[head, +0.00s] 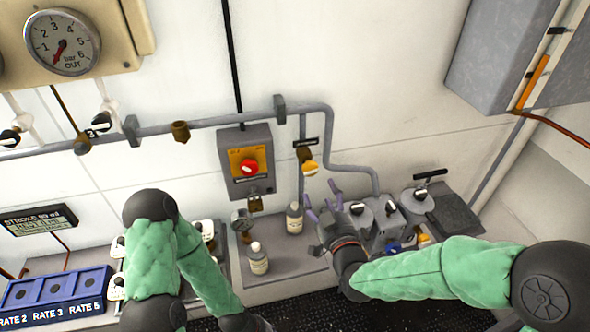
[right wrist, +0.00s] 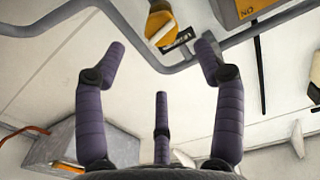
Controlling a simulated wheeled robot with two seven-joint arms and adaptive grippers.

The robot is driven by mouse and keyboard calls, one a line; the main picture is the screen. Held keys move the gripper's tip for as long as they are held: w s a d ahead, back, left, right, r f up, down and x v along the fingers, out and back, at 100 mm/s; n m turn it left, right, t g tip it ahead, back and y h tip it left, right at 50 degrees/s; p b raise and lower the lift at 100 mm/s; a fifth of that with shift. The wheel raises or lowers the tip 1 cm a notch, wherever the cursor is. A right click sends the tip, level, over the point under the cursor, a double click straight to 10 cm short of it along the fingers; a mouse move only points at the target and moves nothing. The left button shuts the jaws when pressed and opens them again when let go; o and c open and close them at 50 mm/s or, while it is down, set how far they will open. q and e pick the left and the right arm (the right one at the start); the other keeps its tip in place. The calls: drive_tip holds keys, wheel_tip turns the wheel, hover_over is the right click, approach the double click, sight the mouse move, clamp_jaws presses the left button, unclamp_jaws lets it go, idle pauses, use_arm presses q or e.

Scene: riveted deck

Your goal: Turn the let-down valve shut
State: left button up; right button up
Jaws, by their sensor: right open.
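A yellow valve knob (head: 309,168) with a pale bar across it sits on the vertical pipe on the back wall, below a small black label (head: 306,142) too small to read. It is the likely let-down valve. It also shows in the right wrist view at the top (right wrist: 160,27), beyond the fingers and off their centre. My right gripper (head: 323,204) is open and empty, below and slightly right of the knob, apart from it. Its purple fingers (right wrist: 158,62) are spread in the right wrist view. My left arm reaches down at the left; its gripper is out of view.
A grey box with a red knob (head: 249,167) is left of the valve. Two bottles (head: 294,218) (head: 258,259) stand on the ledge below. Grey equipment with black handles (head: 410,206) lies right of my right gripper. A grey cabinet (head: 508,55) hangs upper right.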

sight(312, 173)
drive_tip(key=x, duration=1)
drive_tip(key=shift+w+a, duration=0.2)
drive_tip(key=shift+w, duration=0.15)
drive_tip(key=shift+f, duration=0.1)
drive_tip(key=c, duration=1.2)
